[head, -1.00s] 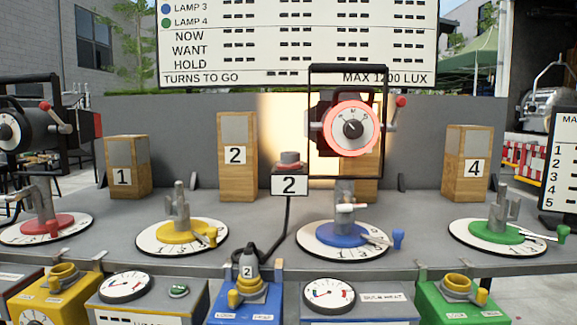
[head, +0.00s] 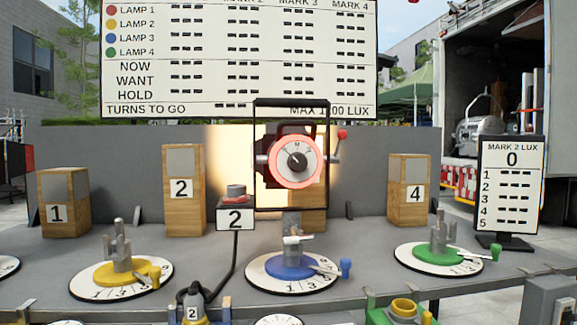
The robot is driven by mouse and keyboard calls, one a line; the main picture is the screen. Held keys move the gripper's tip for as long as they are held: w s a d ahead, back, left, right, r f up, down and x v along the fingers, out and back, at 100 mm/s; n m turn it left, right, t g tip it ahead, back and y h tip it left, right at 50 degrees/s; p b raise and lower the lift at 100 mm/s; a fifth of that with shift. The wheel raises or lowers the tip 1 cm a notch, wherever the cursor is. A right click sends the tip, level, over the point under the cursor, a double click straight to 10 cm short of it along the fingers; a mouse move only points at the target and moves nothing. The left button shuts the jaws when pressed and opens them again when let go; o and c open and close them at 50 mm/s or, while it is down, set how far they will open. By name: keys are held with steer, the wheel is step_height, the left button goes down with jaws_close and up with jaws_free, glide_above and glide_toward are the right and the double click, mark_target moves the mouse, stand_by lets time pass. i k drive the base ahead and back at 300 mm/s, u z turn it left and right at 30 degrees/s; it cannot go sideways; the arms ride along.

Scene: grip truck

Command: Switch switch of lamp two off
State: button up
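Right of the box, a lamp (head: 296,161) with a red-ringed dial stands in a black frame on the blue turntable (head: 289,266). The panel behind the lamp is lit warm yellow. My gripper is not in view.
Wooden blocks labelled 1 (head: 64,204), 2 (head: 184,192) and 4 (head: 409,192) stand at the back. Yellow (head: 122,273) and green (head: 438,253) turntables with empty mounts flank the lamp. A scoreboard (head: 240,60) and a lux display (head: 511,185) stand behind and right.

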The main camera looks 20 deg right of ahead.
mark_target(244, 198)
steer(key=k, duration=0.5)
steer(key=u, duration=1.35)
steer(key=i, duration=0.75)
steer(key=z, duration=1.85)
